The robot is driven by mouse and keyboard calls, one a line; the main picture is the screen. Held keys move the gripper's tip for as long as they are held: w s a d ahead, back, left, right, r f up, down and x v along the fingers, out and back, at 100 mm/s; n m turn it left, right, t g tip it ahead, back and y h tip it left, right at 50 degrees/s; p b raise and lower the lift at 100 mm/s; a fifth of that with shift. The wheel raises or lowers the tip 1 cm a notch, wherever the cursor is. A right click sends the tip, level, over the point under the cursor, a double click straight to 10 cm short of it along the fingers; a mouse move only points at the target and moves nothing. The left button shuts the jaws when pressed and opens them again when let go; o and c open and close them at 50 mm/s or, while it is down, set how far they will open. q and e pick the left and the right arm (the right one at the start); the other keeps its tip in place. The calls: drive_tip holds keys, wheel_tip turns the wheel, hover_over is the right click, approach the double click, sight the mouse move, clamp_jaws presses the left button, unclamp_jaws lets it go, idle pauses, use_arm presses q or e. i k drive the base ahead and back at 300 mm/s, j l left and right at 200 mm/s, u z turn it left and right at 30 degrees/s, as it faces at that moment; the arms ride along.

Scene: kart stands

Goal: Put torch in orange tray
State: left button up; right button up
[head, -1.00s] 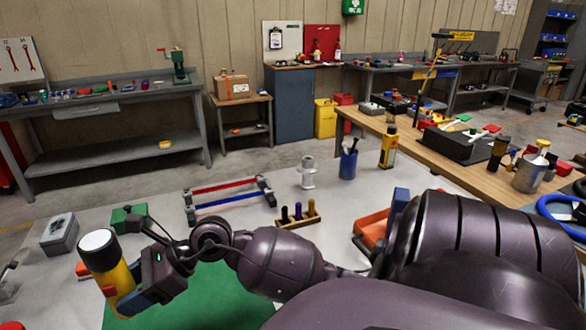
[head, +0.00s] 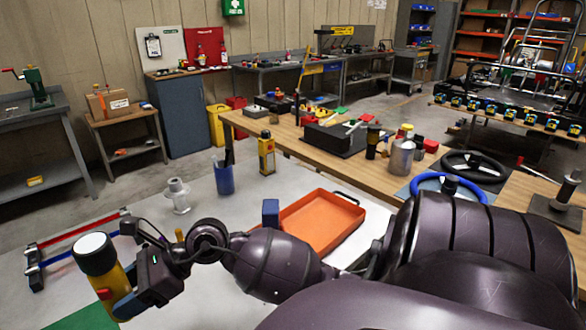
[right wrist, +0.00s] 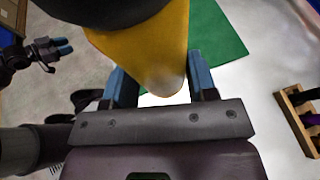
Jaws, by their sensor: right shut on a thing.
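The torch (head: 103,276) is yellow with a black head and a white lens end, and a red button on its side. My right gripper (head: 128,300) is shut on its yellow body and holds it tilted, lens end up, at the lower left of the head view. In the right wrist view the torch (right wrist: 150,50) sits between the blue fingers of the gripper (right wrist: 155,90). The orange tray (head: 318,222) lies on the white table, right of the torch and beyond my right arm. Its inside looks empty where it shows; my arm hides its near part.
A blue block (head: 270,213) stands at the tray's left edge. A blue pen cup (head: 224,178), a yellow bottle (head: 266,153) and a white spool-shaped part (head: 177,195) stand behind. A red and blue rail rack (head: 75,240) lies left. A green mat (head: 85,319) is at the lower left.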

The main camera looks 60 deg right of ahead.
sight(315, 227)
drive_tip(key=k+l+z, duration=0.1)
drive_tip(key=l, duration=0.25)
drive_tip(key=l+z, duration=0.15)
drive_tip(key=l, duration=0.2)
drive_tip(key=k+l, duration=0.1)
drive_tip(key=l, duration=0.65)
drive_tip(key=k+l, duration=0.15)
drive_tip(key=l, duration=0.2)
